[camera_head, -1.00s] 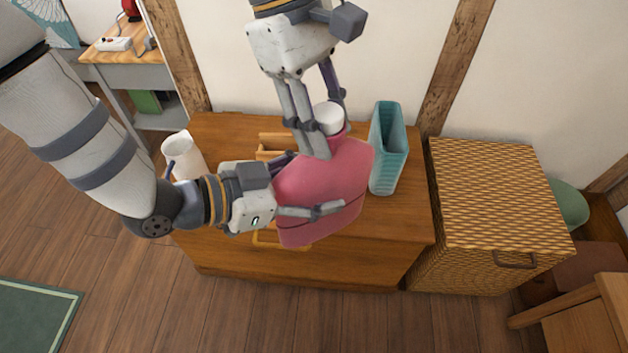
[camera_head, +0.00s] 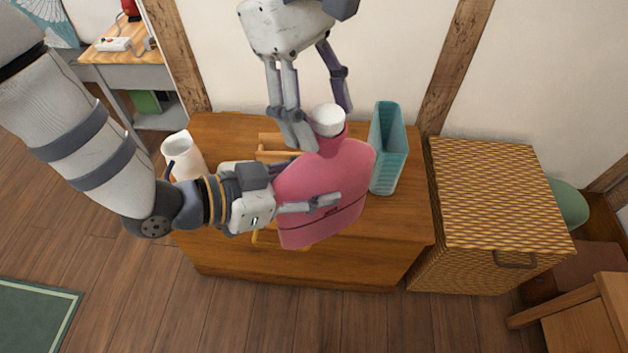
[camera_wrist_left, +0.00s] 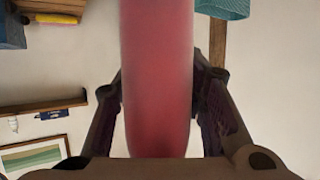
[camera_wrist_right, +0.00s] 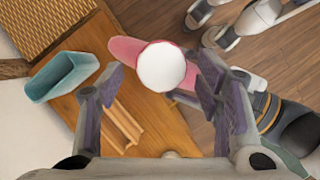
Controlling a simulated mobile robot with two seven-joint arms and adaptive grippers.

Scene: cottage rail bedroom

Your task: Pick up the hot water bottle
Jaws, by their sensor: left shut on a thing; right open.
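The hot water bottle (camera_head: 325,182) is pink with a white cap and is held upright above the front of the wooden chest. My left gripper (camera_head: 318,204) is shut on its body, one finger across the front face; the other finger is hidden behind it. In the left wrist view the bottle (camera_wrist_left: 158,80) stands between both fingers. My right gripper (camera_head: 322,128) is open above, its fingers to either side of the cap and neck. In the right wrist view the white cap (camera_wrist_right: 161,66) shows between and beyond the open fingers (camera_wrist_right: 160,90).
A teal container (camera_head: 388,150) stands on the chest (camera_head: 405,215) close to the right of the bottle. A white jug (camera_head: 183,155) is at the chest's left. A wooden rack (camera_head: 270,146) lies behind the bottle. A wicker hamper (camera_head: 490,200) stands at the right.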

